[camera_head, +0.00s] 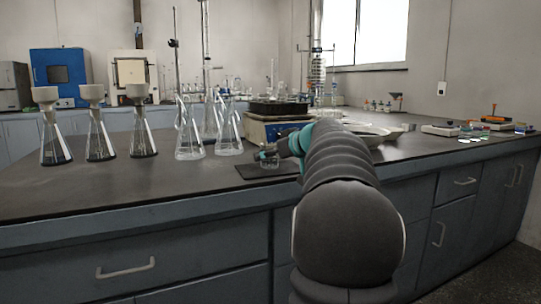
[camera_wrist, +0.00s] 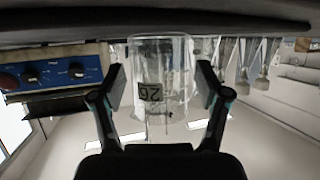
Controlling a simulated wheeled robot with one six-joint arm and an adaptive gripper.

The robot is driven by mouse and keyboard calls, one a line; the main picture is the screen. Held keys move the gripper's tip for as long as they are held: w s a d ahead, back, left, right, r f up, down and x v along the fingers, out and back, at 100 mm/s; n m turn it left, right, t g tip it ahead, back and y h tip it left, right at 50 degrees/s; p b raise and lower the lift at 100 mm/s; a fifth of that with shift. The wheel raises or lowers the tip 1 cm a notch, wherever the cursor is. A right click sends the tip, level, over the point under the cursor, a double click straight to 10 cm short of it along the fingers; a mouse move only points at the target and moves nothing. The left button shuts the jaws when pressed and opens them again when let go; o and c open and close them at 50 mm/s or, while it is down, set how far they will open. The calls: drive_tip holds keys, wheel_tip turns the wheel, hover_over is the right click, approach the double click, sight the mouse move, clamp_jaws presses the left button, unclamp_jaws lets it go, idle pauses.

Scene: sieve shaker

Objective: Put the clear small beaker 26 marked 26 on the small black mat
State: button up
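The clear small beaker marked 26 (camera_wrist: 160,75) shows in the wrist view with its dark label upside down. It stands between the two fingers of my gripper (camera_wrist: 160,88), with a narrow gap showing on each side, so the gripper looks open around it. In the head view the beaker (camera_head: 269,162) is small and upright over the small black mat (camera_head: 250,174), and seems to stand on it. My gripper (camera_head: 272,152) reaches it from the right and partly covers it.
Several glass flasks (camera_head: 190,140) stand just left of the mat, some with funnels. A blue-fronted device (camera_head: 258,131) is close behind it. A pale dish (camera_head: 370,133) lies to the right. The counter in front of the flasks (camera_head: 150,185) is clear.

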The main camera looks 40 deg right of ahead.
drive_tip(key=shift+r, duration=0.1)
drive_tip(key=shift+r+p, duration=0.2)
drive_tip(key=shift+p, duration=0.15)
drive_tip(key=v, duration=1.2)
drive_tip(key=shift+f+b, duration=0.2)
drive_tip(key=shift+b, duration=0.2)
drive_tip(key=s+a+f+g, duration=0.15)
drive_tip(key=a+f, duration=0.25)
drive_tip(key=a, duration=0.5)
drive_tip(key=s+a+f+g+y, duration=0.15)
drive_tip(key=a+f, duration=0.25)
drive_tip(key=a, duration=0.4)
drive_tip(key=s+a+f+g, duration=0.15)
drive_tip(key=a+f, duration=0.25)
drive_tip(key=a, duration=0.5)
drive_tip(key=s+a+f+g+h, duration=0.1)
drive_tip(key=s+a+f, duration=0.4)
drive_tip(key=s+f, duration=0.3)
drive_tip(key=s+a+f+g+h, duration=0.1)
drive_tip(key=s+a+f+g, duration=0.1)
drive_tip(key=s+a+f, duration=0.4)
wheel_tip(320, 180, down, 2)
drive_tip(key=shift+s+f+m, duration=0.15)
drive_tip(key=shift+s+m, duration=0.15)
drive_tip(key=shift+s, duration=0.6)
